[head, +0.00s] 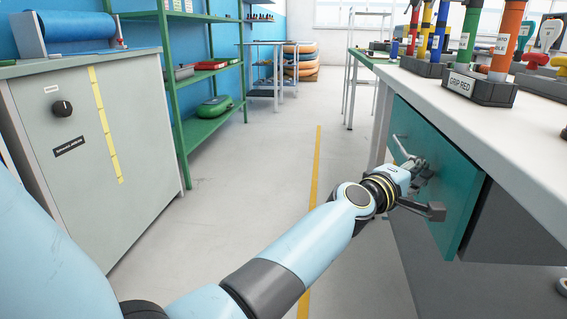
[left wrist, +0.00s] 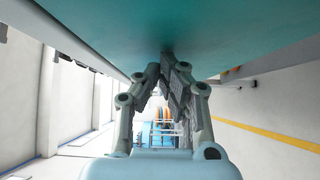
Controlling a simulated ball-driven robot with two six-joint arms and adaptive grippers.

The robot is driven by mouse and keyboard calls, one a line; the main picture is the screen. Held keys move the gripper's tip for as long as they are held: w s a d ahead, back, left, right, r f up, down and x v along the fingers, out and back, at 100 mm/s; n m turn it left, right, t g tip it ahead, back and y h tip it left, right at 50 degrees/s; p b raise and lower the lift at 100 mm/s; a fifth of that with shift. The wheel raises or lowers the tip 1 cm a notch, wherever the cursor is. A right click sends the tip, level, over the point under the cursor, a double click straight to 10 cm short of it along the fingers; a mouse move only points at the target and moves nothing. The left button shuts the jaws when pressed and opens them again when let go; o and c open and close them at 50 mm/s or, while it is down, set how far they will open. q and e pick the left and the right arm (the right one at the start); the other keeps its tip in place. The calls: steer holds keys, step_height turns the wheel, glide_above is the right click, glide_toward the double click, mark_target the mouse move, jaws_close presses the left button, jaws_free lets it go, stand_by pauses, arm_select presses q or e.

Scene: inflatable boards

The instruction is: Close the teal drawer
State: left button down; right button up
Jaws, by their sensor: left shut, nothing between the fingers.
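The teal drawer (head: 452,189) is under the white workbench at the right in the head view. Its front stands out from the bench, with a grey side showing behind it. My left gripper (head: 422,168) is shut and empty at the drawer front, close to the grey handle parts there. Whether it touches the front cannot be told from the head view. In the left wrist view the teal front (left wrist: 215,30) fills the top, and the fingertips of my left gripper (left wrist: 168,58) meet right at its surface. My right gripper is not in view.
The white bench top (head: 480,105) carries coloured tubes in dark holders, one labelled GRIP RED (head: 480,88). A grey cabinet (head: 90,150) and a green shelf (head: 205,125) stand at the left. The floor between, with a yellow line (head: 317,165), is clear.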

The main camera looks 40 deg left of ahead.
arm_select(q)
steer(key=shift+w+d, duration=0.4)
steer(key=shift+d, duration=0.2)
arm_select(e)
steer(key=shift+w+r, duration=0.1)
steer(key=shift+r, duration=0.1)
arm_select(q)
steer(key=shift+w+r, duration=0.1)
steer(key=shift+r, duration=0.05)
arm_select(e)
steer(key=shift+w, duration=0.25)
